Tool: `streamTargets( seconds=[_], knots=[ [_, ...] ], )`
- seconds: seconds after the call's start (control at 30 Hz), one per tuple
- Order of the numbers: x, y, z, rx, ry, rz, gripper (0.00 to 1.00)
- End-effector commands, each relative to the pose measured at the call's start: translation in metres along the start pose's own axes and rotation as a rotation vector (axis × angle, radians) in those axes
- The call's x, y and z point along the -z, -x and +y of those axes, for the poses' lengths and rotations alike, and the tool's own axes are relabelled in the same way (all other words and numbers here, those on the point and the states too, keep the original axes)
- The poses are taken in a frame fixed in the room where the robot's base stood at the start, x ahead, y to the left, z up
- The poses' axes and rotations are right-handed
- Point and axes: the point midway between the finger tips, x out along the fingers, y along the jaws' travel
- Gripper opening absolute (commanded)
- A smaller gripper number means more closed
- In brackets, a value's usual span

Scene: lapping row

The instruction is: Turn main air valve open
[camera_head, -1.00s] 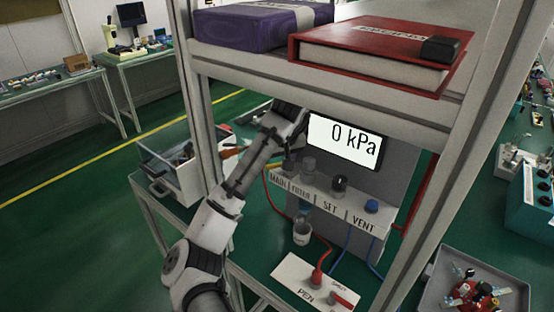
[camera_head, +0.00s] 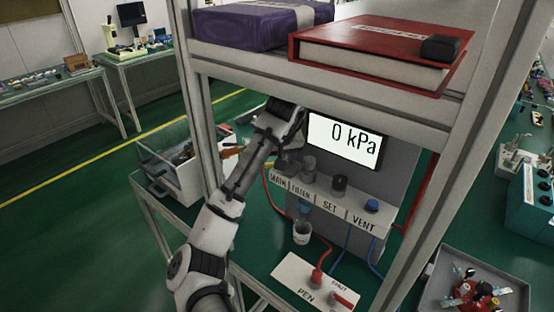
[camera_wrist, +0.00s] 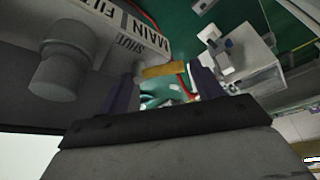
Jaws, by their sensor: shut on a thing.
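The main air valve's handle (camera_wrist: 165,70) is a flat yellow-orange lever in the wrist view, beside the MAIN and SHUT lettering. My gripper (camera_wrist: 167,82) has a dark finger on each side of it and is shut on it. In the head view my gripper (camera_head: 287,157) is at the left end of the air panel (camera_head: 337,203), by the MAIN label. The display (camera_head: 345,140) reads 0 kPa.
The filter (camera_head: 309,165), black SET knob (camera_head: 339,184) and blue VENT knob (camera_head: 372,206) stand right of MAIN. A shelf with a red binder (camera_head: 375,52) and a purple box (camera_head: 255,25) is above. A frame post (camera_head: 197,100) stands close left of my arm.

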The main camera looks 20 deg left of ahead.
Motion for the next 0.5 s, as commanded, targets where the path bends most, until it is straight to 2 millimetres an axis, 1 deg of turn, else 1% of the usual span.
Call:
streamTargets(
  seconds=[0.5],
  knots=[
    [0.013, -0.006, -0.002, -0.179, -0.424, -0.003, 0.43]
  ],
)
